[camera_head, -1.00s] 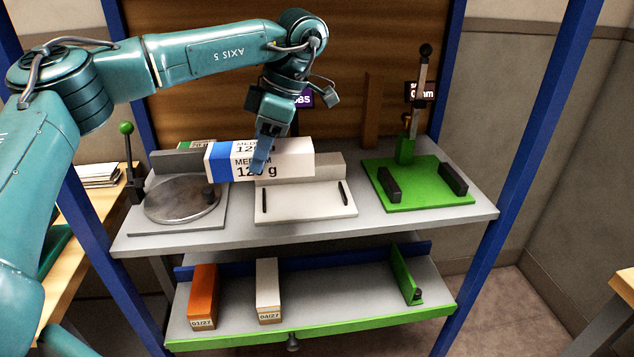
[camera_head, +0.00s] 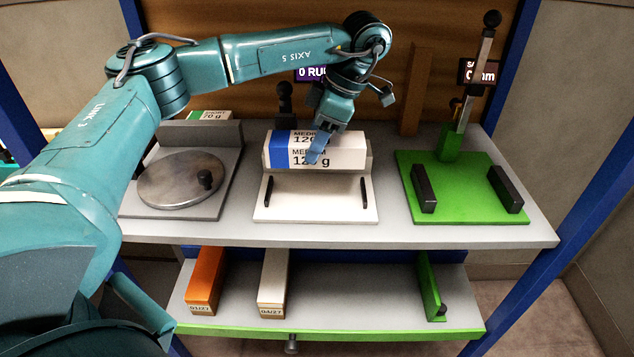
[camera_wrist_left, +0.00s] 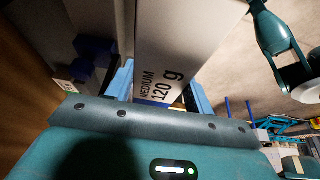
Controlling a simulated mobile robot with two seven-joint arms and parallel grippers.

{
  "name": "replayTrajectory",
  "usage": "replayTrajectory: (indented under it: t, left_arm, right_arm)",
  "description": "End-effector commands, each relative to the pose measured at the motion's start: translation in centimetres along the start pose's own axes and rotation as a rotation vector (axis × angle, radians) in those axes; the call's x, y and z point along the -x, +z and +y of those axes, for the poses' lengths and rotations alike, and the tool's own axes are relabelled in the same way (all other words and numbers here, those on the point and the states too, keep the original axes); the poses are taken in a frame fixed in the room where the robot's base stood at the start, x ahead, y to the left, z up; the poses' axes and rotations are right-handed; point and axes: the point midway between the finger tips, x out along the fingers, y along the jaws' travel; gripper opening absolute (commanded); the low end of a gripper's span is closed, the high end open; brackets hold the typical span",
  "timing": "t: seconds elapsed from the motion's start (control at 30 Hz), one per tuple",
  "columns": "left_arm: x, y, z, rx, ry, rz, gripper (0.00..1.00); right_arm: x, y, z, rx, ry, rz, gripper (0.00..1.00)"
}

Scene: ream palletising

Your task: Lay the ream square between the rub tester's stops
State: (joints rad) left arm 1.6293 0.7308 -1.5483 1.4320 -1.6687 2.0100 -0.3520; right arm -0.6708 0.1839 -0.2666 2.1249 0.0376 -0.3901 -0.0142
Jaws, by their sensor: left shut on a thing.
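The ream (camera_head: 348,154) is white with a blue end and reads MEDIUM 120 g. My left gripper (camera_head: 315,155) is shut on it and holds it over the back part of the white rub tester (camera_head: 316,210). The ream's label also shows between the blue fingers in the left wrist view (camera_wrist_left: 160,72). The tester's thin black stops, left (camera_head: 269,188) and right (camera_head: 364,191), stand on its plate in front of the ream. The plate between them is bare. I cannot tell the gap under the ream.
A round metal plate device (camera_head: 180,182) stands to the left, with another ream (camera_head: 208,115) behind it. A green device (camera_head: 463,205) with black blocks stands to the right. The lower shelf holds an orange box (camera_head: 205,281) and a whitish box (camera_head: 273,280).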

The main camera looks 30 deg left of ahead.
Motion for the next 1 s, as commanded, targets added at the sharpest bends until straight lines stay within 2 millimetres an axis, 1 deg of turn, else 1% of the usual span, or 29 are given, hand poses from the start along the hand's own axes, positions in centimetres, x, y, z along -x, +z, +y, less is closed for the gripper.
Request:
replayTrajectory:
  t: [0.03,0.1,0.2,0.37,0.5,0.6,1.0]
  left_arm:
    - [-1.5,0.7,-0.1,-0.002,-0.004,0.000,0.18]
    - [-2.8,1.2,-0.1,-0.002,-0.003,0.000,0.18]
    - [-3.9,1.7,0.0,0.000,0.000,-0.001,0.18]
    - [-5.0,2.1,0.0,0.000,0.001,-0.001,0.18]
    - [-6.9,2.9,0.0,0.000,-0.001,0.000,0.18]
    - [-7.9,3.3,0.0,0.001,0.000,0.000,0.18]
    - [-8.4,3.5,0.0,0.001,0.002,-0.001,0.18]
  right_arm:
    - [-0.3,0.4,0.0,-0.006,-0.002,0.003,0.36]
    - [-0.4,0.6,-0.1,-0.014,-0.004,0.006,0.36]
    - [-0.5,0.7,-0.1,-0.021,-0.005,0.008,0.36]
    - [-0.6,0.8,-0.1,-0.026,-0.007,0.010,0.36]
    - [-0.8,1.1,-0.1,-0.033,-0.009,0.011,0.36]
    - [-0.8,1.2,-0.1,-0.038,-0.010,0.012,0.36]
    - [-0.8,0.9,-0.1,-0.045,-0.009,0.020,0.36]
